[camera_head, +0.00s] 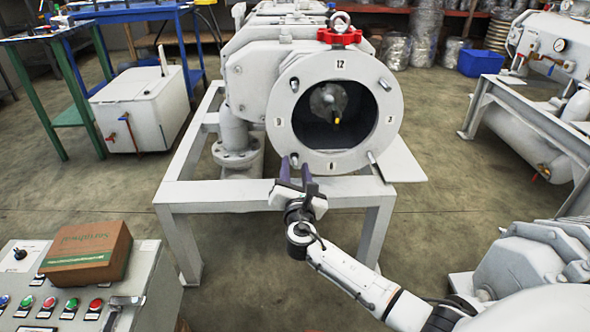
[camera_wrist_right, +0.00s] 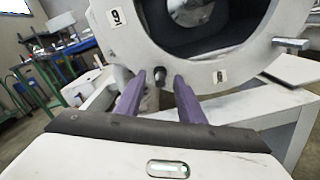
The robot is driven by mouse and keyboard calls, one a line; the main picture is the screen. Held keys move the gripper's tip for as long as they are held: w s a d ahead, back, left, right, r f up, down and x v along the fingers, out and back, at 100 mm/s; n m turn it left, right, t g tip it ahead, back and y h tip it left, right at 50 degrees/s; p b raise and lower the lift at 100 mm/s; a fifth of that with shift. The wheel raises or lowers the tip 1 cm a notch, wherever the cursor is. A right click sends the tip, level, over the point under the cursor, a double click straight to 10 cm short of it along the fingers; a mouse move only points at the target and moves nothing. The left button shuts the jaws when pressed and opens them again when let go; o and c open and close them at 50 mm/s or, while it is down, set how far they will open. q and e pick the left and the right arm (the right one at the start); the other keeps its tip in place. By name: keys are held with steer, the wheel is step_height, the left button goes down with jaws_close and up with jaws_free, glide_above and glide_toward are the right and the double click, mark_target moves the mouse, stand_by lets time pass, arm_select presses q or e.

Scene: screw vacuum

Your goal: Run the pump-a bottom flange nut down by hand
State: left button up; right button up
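The pump (camera_head: 262,75) has a round white flange (camera_head: 283,125) with labels 12, 3, 6 and 9 around a dark opening. A small dark stud or nut end (camera_wrist_right: 159,75) shows at the flange's lower left edge, between 9 and 6. My right gripper (camera_head: 296,164) is at that lower left edge, pointing up at it. In the right wrist view its purple fingers (camera_wrist_right: 160,80) are open, one on each side of the stud end, with gaps visible. Whether a nut sits on it is too small to tell. My left gripper is not in view.
The pump stands on a white frame (camera_head: 235,192); a stud (camera_head: 375,160) sticks out at the flange's lower right, also visible in the right wrist view (camera_wrist_right: 290,43). A control panel (camera_head: 150,300) with a brown box (camera_head: 88,252) stands front left. Open floor lies between.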

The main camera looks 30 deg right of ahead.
steer(key=shift+x, duration=1)
steer(key=shift+c, duration=0.4)
jaws_close()
steer(key=shift+a, duration=0.1)
steer(key=shift+f+m+b, duration=0.1)
steer(key=shift+m+b, duration=0.3)
